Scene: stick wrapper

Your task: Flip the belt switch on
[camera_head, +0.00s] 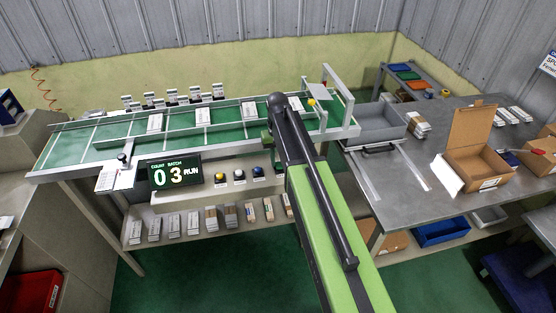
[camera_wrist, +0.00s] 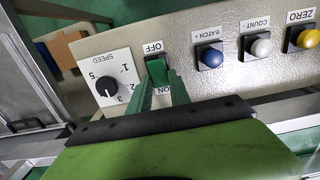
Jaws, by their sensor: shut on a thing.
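The belt switch (camera_wrist: 156,69) is a small green switch in a dark housing on the beige control panel, between an OFF label (camera_wrist: 152,47) and an ON label (camera_wrist: 163,90). My gripper (camera_wrist: 158,80) reaches it from below in the wrist view, and its green fingers are shut on the switch, one on each side, with the ON label showing between them. Which way the switch is tilted, I cannot tell. In the head view my arm hides the switch and gripper. The display (camera_head: 174,174) reads 03 and RUN.
A speed knob (camera_wrist: 106,88) sits left of the switch in the wrist view; blue (camera_wrist: 210,57), white (camera_wrist: 260,47) and yellow (camera_wrist: 305,39) buttons sit right. The green conveyor (camera_head: 90,145) carries several white boxes. A grey table (camera_head: 400,200) with an open carton (camera_head: 472,150) stands right.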

